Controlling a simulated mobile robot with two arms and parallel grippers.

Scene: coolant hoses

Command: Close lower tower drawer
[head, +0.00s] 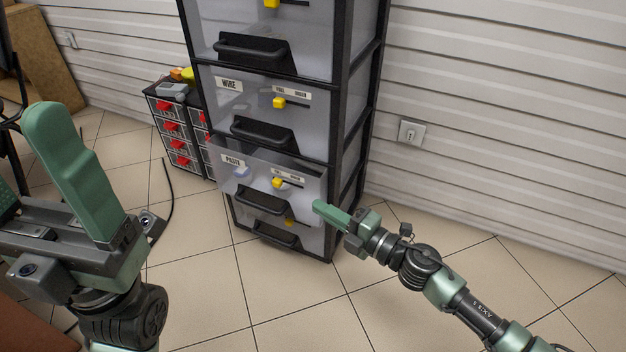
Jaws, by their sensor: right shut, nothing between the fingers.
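The drawer tower (342,140) has a black frame and translucent grey drawers. Its drawer labelled PASTE (222,181) sticks out from the front, with a yellow latch and a black handle (245,203). It partly covers the lowest drawer, whose handle (275,235) shows below. My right gripper (322,209) is shut and empty, its fingertips at the right edge of the PASTE drawer front; I cannot tell whether they touch it. My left gripper (45,140) is large in the left foreground, away from the tower, with its fingers apart and partly out of view.
The WIRE drawer (235,101) above looks closed. A small cabinet with red-handled drawers (178,137) stands left of the tower, with small items on top. A dark cable (170,195) lies on the tiled floor. A wall socket (411,133) is at right. Floor in front is clear.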

